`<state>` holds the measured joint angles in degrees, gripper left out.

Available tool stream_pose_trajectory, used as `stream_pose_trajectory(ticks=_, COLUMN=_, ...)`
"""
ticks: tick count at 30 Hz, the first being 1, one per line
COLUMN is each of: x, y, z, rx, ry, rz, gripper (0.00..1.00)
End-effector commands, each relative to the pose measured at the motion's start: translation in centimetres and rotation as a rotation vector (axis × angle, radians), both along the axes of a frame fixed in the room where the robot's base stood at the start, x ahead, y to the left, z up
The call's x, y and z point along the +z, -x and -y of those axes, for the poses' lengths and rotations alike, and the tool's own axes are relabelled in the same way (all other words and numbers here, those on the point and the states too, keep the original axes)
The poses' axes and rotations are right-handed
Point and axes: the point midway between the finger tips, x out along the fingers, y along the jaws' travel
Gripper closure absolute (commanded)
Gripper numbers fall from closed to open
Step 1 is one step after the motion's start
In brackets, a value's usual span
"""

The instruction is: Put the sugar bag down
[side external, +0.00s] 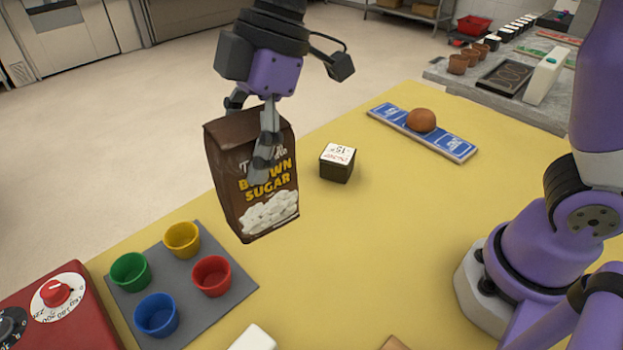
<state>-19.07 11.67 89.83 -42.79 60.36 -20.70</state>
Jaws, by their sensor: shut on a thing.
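The sugar bag (240,198) is a brown bag with "BROWN SUGAR" lettering and a picture of white lumps. It is at the left of the yellow table (370,240), close to its far left edge. My gripper (258,125) is above it and shut on its upper part, with one finger across the front face. The bag is slightly tilted. It appears to be held above the table, though its exact height is hard to tell. The other finger is mostly hidden behind the bag.
A dark block with a white top (338,163) stands right of the bag. A blue board (452,140) carries a brown round object (421,120). A grey mat (234,283) with several coloured cups lies in front, beside a red box with dials (75,320). The table's middle is clear.

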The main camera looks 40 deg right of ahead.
Motion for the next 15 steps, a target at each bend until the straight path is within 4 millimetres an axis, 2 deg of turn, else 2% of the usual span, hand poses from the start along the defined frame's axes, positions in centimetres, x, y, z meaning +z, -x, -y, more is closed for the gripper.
stream_pose_trajectory(ticks=5, x=1.0, y=2.5, z=-1.1, rx=0.020, ry=-0.003, rz=0.007, gripper=0.85)
stream_pose_trajectory(ticks=8, x=1.5, y=5.1, z=-1.7, rx=0.044, ry=-0.003, rz=0.008, gripper=0.85)
stream_pose_trajectory(ticks=15, x=1.8, y=13.0, z=-2.1, rx=0.116, ry=-0.003, rz=0.011, gripper=0.85)
